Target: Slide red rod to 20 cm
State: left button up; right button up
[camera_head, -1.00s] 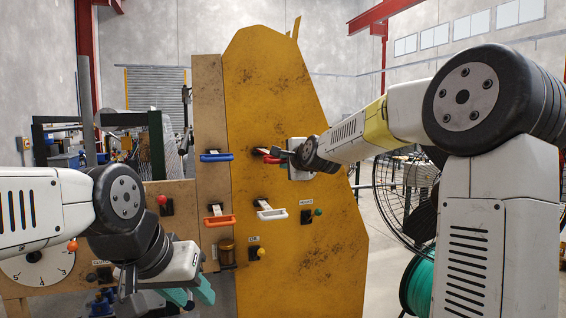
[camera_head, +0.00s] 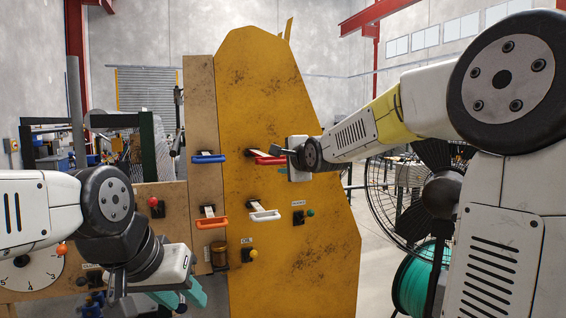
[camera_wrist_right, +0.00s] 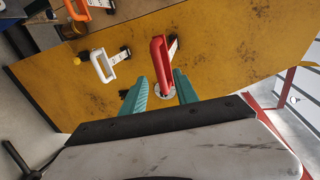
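The red rod's handle (camera_head: 266,158) sticks out from the yellow panel (camera_head: 295,100), with a dark slot and pale strip behind it. It also shows in the right wrist view (camera_wrist_right: 158,60). My right gripper (camera_wrist_right: 160,88) is open, its teal fingers on either side of the handle's near end, with gaps visible. In the head view the right gripper (camera_head: 284,160) is just right of the handle, fingertips mostly hidden. Any length marking is too small to read. My left gripper (camera_head: 184,296) hangs low at the left, open and empty, teal fingers apart.
A blue handle (camera_head: 209,158) is left of the red one. An orange handle (camera_head: 212,222) and a white handle (camera_head: 265,216) are below. A fan (camera_head: 410,200) stands right of the panel.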

jog(key=shift+v, duration=1)
jog(key=s+d+f+n+g+h, duration=0.1)
jog(key=s+d+f+n+g, duration=0.2)
jog(key=s, duration=0.8)
jog(key=s+d+f+n+g, duration=0.2)
jog(key=s+f+n, duration=0.5)
jog(key=s, duration=0.4)
jog(key=s+d+f+n+g+h, duration=0.1)
jog(key=s+d+f+n+g, duration=0.2)
jog(key=s+f, duration=0.4)
jog(key=s+d+n, duration=0.1)
jog(key=s+n, duration=0.1)
jog(key=s, duration=0.2)
jog(key=shift+f+g+h, duration=0.2)
jog(key=shift+g+h, duration=0.1)
